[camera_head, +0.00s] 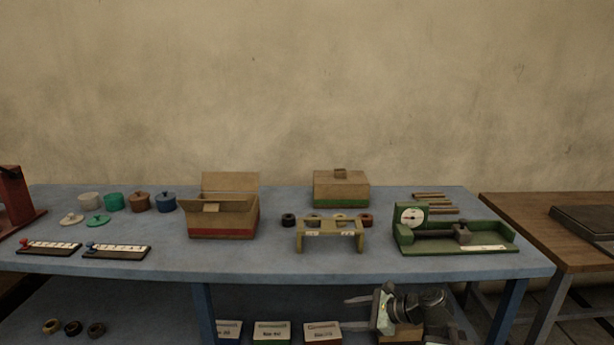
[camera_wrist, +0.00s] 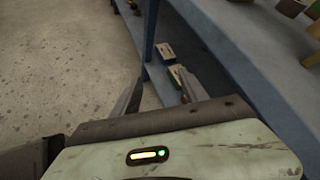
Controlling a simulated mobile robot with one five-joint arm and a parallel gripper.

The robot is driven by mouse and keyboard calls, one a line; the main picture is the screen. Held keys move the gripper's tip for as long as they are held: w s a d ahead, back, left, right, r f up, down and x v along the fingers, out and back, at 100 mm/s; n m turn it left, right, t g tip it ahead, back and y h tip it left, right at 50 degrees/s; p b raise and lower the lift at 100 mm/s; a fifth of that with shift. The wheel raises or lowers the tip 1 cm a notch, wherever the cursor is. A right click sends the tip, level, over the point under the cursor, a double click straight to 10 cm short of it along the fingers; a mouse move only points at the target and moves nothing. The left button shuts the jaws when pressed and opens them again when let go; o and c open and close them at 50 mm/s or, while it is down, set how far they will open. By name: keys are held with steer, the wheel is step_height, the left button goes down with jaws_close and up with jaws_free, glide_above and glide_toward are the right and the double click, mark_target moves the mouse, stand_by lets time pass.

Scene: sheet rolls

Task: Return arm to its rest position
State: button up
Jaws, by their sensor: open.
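My gripper (camera_head: 346,313) is at the lower right of centre in the head view, in front of the blue table and below its top. Its two fingers point left and stand apart with nothing between them. In the wrist view my gripper (camera_wrist: 160,76) also shows open and empty, with the floor, a table leg and the lower shelf beyond it. My folded arm partly hides the lower shelf behind it.
The blue table (camera_head: 280,262) holds an open box (camera_head: 222,218), a closed box (camera_head: 341,190), a wooden stand (camera_head: 330,233) and a green device (camera_head: 457,240). Small cartons (camera_head: 272,333) lie on the lower shelf. A brown table (camera_head: 530,222) stands at right. Bare floor (camera_wrist: 60,60) shows left.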

steer(key=s+a+f+n+g+h, duration=0.5)
steer(key=s+f+n, duration=0.2)
steer(key=f+n, duration=0.25)
steer(key=s+d+f+n+g+h, duration=0.1)
steer(key=s+d+f+n+h, duration=0.15)
steer(key=d+n+h, duration=0.45)
step_height(320, 180, up, 22)
steer(key=d+n+y+p, duration=0.1)
steer(key=d+n+p, duration=0.1)
steer(key=p, duration=1.9)
steer(key=shift+d+r+n+y+p, duration=0.15)
steer(key=shift+d+n+y+p, duration=0.05)
steer(key=shift+n+y+p, duration=0.2)
